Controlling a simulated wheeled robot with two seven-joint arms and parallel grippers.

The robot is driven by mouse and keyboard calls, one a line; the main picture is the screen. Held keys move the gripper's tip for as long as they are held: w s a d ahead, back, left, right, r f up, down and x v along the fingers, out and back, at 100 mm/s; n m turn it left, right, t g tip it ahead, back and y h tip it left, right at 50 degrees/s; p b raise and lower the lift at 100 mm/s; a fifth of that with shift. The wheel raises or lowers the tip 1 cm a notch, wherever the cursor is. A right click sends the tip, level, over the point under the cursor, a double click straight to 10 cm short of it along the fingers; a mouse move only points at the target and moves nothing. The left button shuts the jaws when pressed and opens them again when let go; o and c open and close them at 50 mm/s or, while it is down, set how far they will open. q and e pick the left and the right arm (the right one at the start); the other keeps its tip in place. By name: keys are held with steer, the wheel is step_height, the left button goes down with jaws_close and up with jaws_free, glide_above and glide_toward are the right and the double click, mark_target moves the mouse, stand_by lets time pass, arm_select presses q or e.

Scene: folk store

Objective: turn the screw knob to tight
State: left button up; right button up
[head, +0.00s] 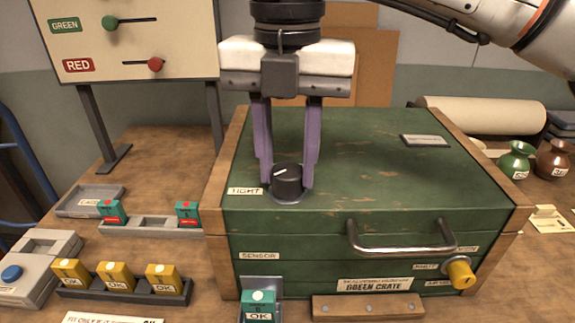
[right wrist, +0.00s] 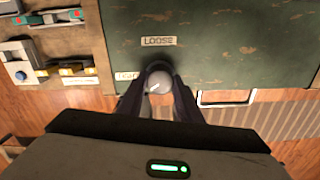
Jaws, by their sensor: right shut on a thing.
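The black screw knob (head: 287,182) stands on the green top of the crate (head: 390,150), near its front left corner. My right gripper (head: 287,186) points straight down with its two purple fingers on either side of the knob, shut on it. A white line on the knob's top slants towards its left side. A TIGHT label (head: 245,191) lies just left of the knob. In the right wrist view the knob (right wrist: 159,82) sits between the fingertips, with a LOOSE label (right wrist: 158,41) beyond it and the TIGHT label at its left. My left gripper is out of view.
The crate front has a metal handle (head: 400,246) and a yellow knob (head: 460,273). Yellow blocks (head: 115,277) in a holder and teal blocks stand at left. A sign board (head: 130,38) with green and red sliders stands behind them. Small vases (head: 516,162) stand at right.

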steer(key=m, duration=0.3)
steer(key=shift+b, duration=0.4)
steer(key=m, duration=0.2)
steer(key=shift+m+b, duration=0.3)
steer(key=shift+b, duration=0.1)
steer(key=shift+r+m, duration=0.1)
steer(key=shift+m, duration=0.5)
steer(key=o, duration=0.9)
steer(key=shift+c, duration=0.2)
steer(key=shift+o, duration=0.9)
